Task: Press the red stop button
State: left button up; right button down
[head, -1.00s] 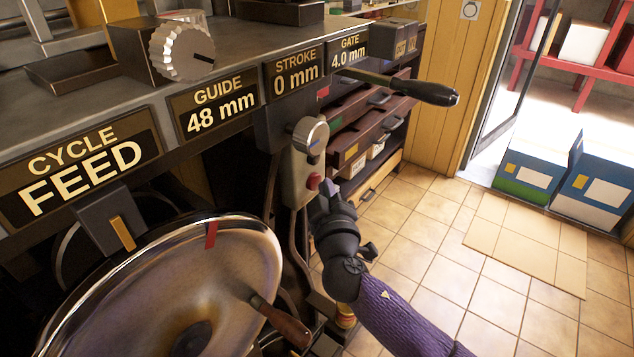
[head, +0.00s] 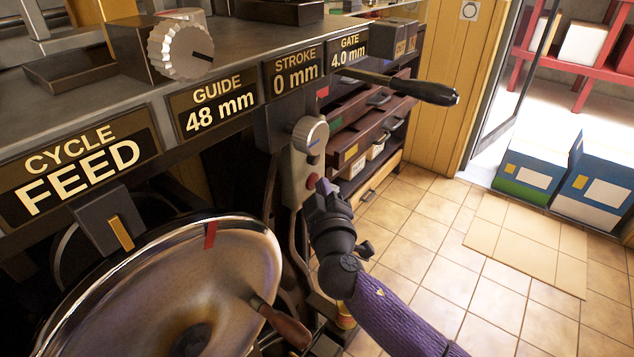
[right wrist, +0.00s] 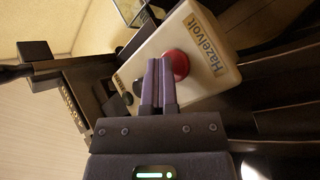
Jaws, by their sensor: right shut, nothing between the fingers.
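The red stop button (head: 312,181) is a round cap low on a pale control box (head: 296,178) at the front of the machine. In the right wrist view the red button (right wrist: 180,65) stands out from the box, beside a "Hazelvolt" label. My right gripper (head: 322,188) is shut and empty, its fingertips just below and right of the button. In the right wrist view its purple fingers (right wrist: 158,64) overlap the button's left edge. I cannot tell whether they touch it. My left gripper is not in view.
A grey dial (head: 310,135) sits above the button. A black-handled lever (head: 430,92) juts out above right. A large metal handwheel (head: 160,290) with a wooden handle (head: 285,325) is at lower left. The tiled floor to the right is open.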

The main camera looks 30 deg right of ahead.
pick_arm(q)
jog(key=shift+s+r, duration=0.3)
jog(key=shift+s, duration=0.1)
pick_arm(e)
jog(key=shift+s+d, duration=0.3)
jog(key=shift+s, duration=0.5)
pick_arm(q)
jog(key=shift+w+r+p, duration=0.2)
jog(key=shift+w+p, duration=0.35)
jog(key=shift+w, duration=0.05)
pick_arm(e)
jog(key=s, duration=0.1)
jog(key=s+d, duration=0.1)
jog(key=s, duration=0.1)
jog(key=s+d, duration=0.1)
jog(key=shift+s, duration=0.3)
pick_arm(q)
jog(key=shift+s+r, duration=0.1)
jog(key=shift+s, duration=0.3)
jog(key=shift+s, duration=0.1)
